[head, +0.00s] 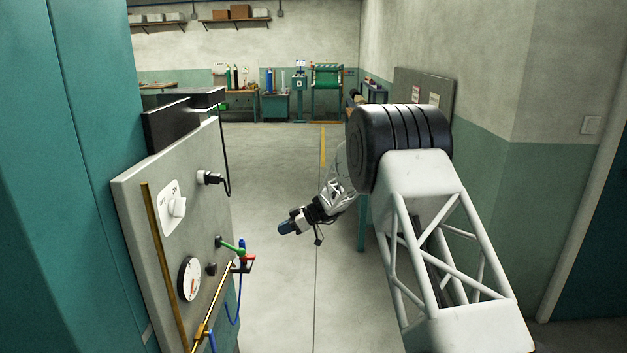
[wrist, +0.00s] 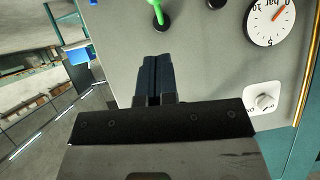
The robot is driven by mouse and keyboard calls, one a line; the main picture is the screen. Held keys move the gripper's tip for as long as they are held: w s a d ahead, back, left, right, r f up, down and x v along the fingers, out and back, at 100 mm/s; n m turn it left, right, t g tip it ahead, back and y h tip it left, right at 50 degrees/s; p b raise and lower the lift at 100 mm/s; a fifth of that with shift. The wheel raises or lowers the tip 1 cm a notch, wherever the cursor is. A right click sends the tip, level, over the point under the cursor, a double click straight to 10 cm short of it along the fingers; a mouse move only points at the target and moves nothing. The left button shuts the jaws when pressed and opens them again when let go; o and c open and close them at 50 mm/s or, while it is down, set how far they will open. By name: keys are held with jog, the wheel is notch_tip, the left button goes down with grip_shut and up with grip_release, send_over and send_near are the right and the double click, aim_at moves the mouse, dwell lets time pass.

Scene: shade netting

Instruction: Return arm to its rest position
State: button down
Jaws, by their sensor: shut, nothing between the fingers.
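My gripper (head: 286,228) is in the middle of the head view, out in the open to the right of the grey control panel (head: 135,198). It is apart from the panel in that view. In the wrist view my gripper (wrist: 152,62) shows its two dark fingers together, with nothing between them. Behind the fingers is the grey panel (wrist: 205,60), tilted in the picture. My arm comes in from the right of the head view and bends down toward the panel side.
The panel bears a white knob (head: 177,206), a round gauge (head: 189,278), a green lever (head: 231,244) and a red fitting (head: 245,264) with blue hose. A dark box (head: 166,128) sits behind its top. A teal cabinet (head: 65,150) stands left. The floor (head: 275,165) beyond is clear.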

jog(key=s+d+r+m+h, duration=0.25)
jog(key=s+d+r, duration=0.4)
jog(key=s, duration=0.45)
jog(key=s+d+r+m+t+h, duration=0.1)
jog(key=s+d+r+m+h, duration=0.1)
jog(key=s+d+r+m, duration=0.5)
jog(key=s+d+r+n+h, duration=0.15)
jog(key=s+d+r, duration=0.5)
jog(key=s, duration=0.75)
jog(key=s+d+m+t+h, duration=0.1)
jog(key=s+d+m+h, duration=0.2)
jog(key=s, duration=1.3)
jog(key=s+d+m+t+h, duration=0.1)
jog(key=s+d+m+h, duration=0.2)
jog(key=s, duration=1.4)
jog(key=shift+d+f+m+t, duration=0.15)
jog(key=shift+d+m+t, duration=0.15)
jog(key=shift+d+m, duration=2.2)
jog(key=shift+d+n, duration=0.4)
